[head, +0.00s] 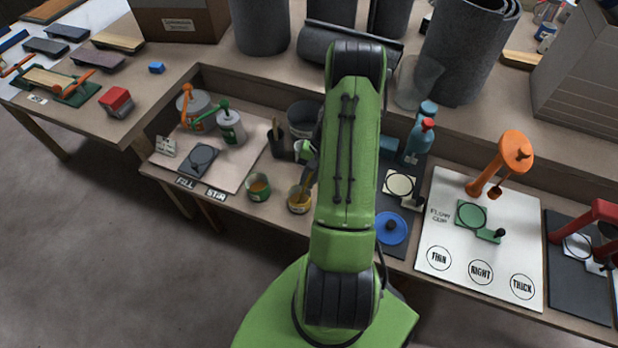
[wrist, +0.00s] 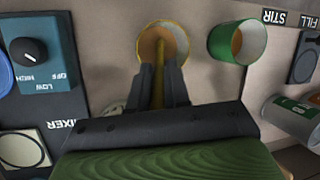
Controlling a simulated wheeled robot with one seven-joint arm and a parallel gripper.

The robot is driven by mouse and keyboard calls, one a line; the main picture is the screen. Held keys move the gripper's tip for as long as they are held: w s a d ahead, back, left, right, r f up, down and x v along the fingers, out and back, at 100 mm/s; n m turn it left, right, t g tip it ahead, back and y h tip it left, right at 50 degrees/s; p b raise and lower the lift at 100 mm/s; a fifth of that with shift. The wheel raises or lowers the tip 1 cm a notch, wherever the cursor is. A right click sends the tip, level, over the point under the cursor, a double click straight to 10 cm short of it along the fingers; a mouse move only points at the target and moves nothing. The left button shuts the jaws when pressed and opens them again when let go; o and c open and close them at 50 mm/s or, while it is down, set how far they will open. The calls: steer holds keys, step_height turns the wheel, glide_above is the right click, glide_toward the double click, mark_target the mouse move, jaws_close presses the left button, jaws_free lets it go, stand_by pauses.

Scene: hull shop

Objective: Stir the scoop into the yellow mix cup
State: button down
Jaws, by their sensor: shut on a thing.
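The yellow mix cup (head: 298,203) stands near the bench's front edge, just left of my arm. In the wrist view the cup (wrist: 146,42) lies straight ahead of the fingers, its mouth partly visible. My gripper (wrist: 163,76) is shut on the scoop (wrist: 157,92), whose yellowish handle shows between the dark fingers. The scoop's far end reaches into the cup's mouth; its tip is hidden, so I cannot tell how deep it sits. In the head view my arm and gripper partly cover the scoop.
A green cup (head: 258,187) stands just left of the yellow one. Paint cans (head: 231,127) and a dark holder (head: 277,142) are behind it. The mixer control box (wrist: 35,45) with a knob is at left in the wrist view. A white flow cup board (head: 455,260) lies right of my arm.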

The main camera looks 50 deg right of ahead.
steer(key=p+v, duration=0.5)
steer(key=v, duration=0.2)
steer(key=shift+r, duration=0.3)
steer(key=shift+d, duration=0.1)
stand_by(0.4)
step_height(320, 180, up, 5)
steer(key=p, duration=0.4)
stand_by(0.4)
